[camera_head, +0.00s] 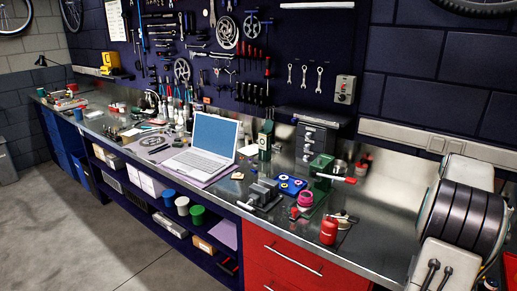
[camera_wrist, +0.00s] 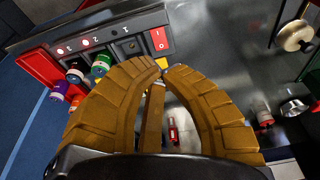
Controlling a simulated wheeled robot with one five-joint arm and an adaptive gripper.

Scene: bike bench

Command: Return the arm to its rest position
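My gripper (camera_wrist: 166,68) shows in the wrist view, with thick brown ribbed fingers curving in from both sides and another finger between them. The tips come close together; whether they touch is unclear. I see nothing clearly held between them. My arm (camera_head: 465,215) shows at the right edge of the head view, over the near right end of the bench; its gripper end is not seen there. The steel workbench (camera_head: 385,205) runs from lower right to upper left.
In the wrist view, a numbered panel (camera_wrist: 125,38) with coloured cylinders lies beyond the fingers. Tools hang on the wall.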

